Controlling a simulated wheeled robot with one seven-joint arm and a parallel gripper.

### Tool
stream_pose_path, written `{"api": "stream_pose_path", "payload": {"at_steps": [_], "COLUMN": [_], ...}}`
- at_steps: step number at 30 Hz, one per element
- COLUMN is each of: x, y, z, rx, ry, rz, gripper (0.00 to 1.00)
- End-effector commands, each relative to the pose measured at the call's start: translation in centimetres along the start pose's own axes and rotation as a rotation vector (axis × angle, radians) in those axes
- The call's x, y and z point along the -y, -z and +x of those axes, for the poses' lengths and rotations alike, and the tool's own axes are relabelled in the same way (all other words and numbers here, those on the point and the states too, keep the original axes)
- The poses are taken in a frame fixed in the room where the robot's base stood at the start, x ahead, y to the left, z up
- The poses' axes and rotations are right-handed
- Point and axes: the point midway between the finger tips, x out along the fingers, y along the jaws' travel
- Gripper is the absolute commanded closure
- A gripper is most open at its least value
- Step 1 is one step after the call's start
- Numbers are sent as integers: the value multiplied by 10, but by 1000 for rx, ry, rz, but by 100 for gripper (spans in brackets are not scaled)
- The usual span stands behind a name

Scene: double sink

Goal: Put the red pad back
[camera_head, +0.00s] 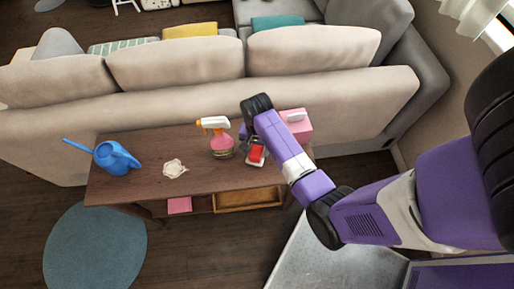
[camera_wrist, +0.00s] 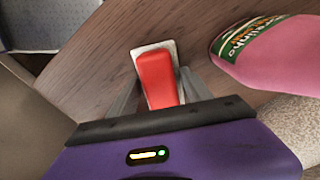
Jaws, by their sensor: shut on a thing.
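The red pad (camera_wrist: 158,78) shows between the two fingers of my gripper (camera_wrist: 155,90) in the wrist view. It is red on top with a pale, whitish backing around its edge. My gripper is shut on it, over the wooden table. In the head view the red pad (camera_head: 256,153) is seen at the right part of the table, just below and beside my wrist. My arm hides part of that end of the table. Whether the pad touches the tabletop cannot be told.
The wooden table (camera_head: 150,155) also bears a spray bottle (camera_head: 221,143), a crumpled cream cloth (camera_head: 175,168), a blue watering can (camera_head: 116,158) and a pink box (camera_head: 297,125). A pink bottle (camera_wrist: 275,55) is close at the right in the wrist view. A sofa (camera_head: 170,65) stands behind.

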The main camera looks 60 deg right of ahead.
Motion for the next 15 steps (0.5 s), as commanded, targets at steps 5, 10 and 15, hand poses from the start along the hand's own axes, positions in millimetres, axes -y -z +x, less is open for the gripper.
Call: {"api": "stream_pose_path", "payload": {"at_steps": [5,10,15], "x": [0,0,0], "y": [0,0,0], "z": [2,2,1], "rx": [0,0,0], "ry": [0,0,0], "rz": [0,0,0], "gripper": [23,21,21]}}
